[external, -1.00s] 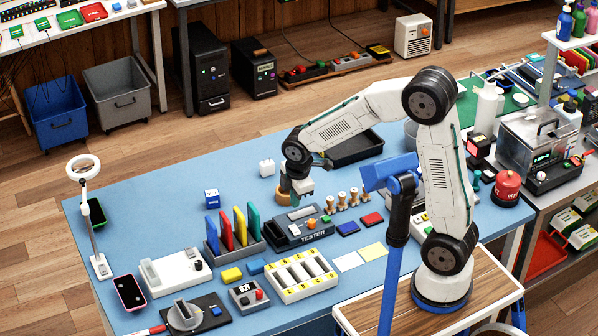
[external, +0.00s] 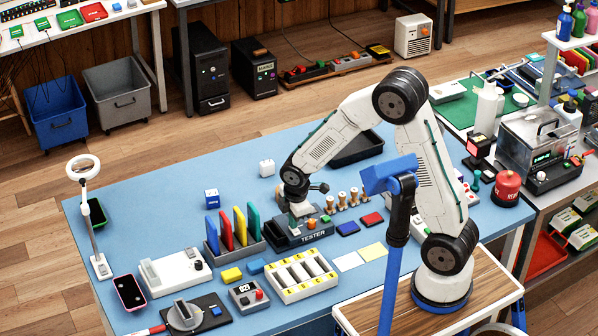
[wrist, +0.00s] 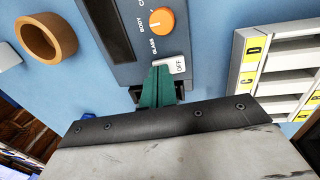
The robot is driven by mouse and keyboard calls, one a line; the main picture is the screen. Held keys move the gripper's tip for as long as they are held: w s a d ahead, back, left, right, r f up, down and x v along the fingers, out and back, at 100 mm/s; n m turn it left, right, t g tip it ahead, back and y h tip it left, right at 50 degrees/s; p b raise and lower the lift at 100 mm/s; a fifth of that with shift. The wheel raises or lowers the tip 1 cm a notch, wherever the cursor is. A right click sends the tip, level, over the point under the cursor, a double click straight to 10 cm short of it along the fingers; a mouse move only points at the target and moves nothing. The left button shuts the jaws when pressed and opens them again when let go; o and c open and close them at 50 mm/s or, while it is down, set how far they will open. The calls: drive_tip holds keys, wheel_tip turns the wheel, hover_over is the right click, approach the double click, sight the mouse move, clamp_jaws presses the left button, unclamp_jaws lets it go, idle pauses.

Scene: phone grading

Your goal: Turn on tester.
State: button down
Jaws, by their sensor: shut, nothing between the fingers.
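The tester (external: 314,237) is a dark grey box on the blue table, with its name on the front. In the wrist view its panel (wrist: 122,73) carries an orange knob (wrist: 162,20) with GLASS and BODY labels beside it. Next to the knob is a white switch (wrist: 178,66) that reads OFF. My gripper (wrist: 158,72) is shut and empty, its teal fingers pointing at the panel right beside the switch and partly covering its edge. I cannot tell whether they touch it. In the external view my gripper (external: 298,221) is low over the tester, and its fingertips are hard to make out.
A white sorting tray (external: 322,293) with yellow labels stands in front of the tester. A rack with coloured plates (external: 239,229) is close on its left. Wooden pegs (external: 342,199) and coloured pads (external: 348,229) are on its right. A brown ring (wrist: 46,37) lies behind it.

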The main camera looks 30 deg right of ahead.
drive_tip(key=shift+w+f+g, duration=0.2)
drive_tip(key=shift+g, duration=0.1)
drive_tip(key=shift+s, duration=0.2)
drive_tip(key=shift+s+r, duration=0.1)
drive_tip(key=shift+s, duration=0.65)
drive_tip(key=shift+r, duration=0.1)
wheel_tip(320, 180, up, 14)
drive_tip(key=s, duration=0.2)
idle(0.3)
